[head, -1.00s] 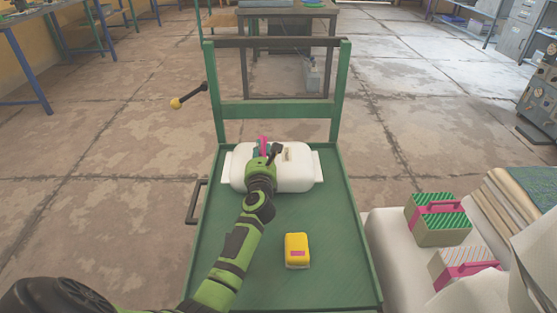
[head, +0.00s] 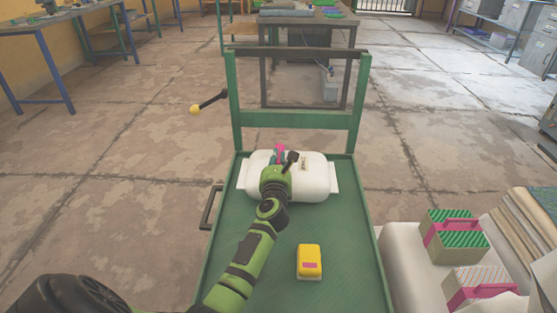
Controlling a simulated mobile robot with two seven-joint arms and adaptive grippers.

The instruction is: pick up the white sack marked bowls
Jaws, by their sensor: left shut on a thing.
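The white sack (head: 313,184) lies across the far part of a green cart tray (head: 230,262). It has a small tan label with dark marks too small to read, and flat ends at left and right. My left gripper (head: 279,160) is at the middle of the sack's top, shut on the sack. The wrist hides part of the sack's front and the exact grip. A pink and teal piece shows beside the fingers. My right gripper is not in view.
A yellow box (head: 309,262) with a pink label sits on the tray near me. Two striped cases with pink handles (head: 455,235) stand at the right on a white surface. The cart's green upright frame (head: 297,119) rises behind the sack. A black lever with a yellow knob (head: 196,109) sticks out left.

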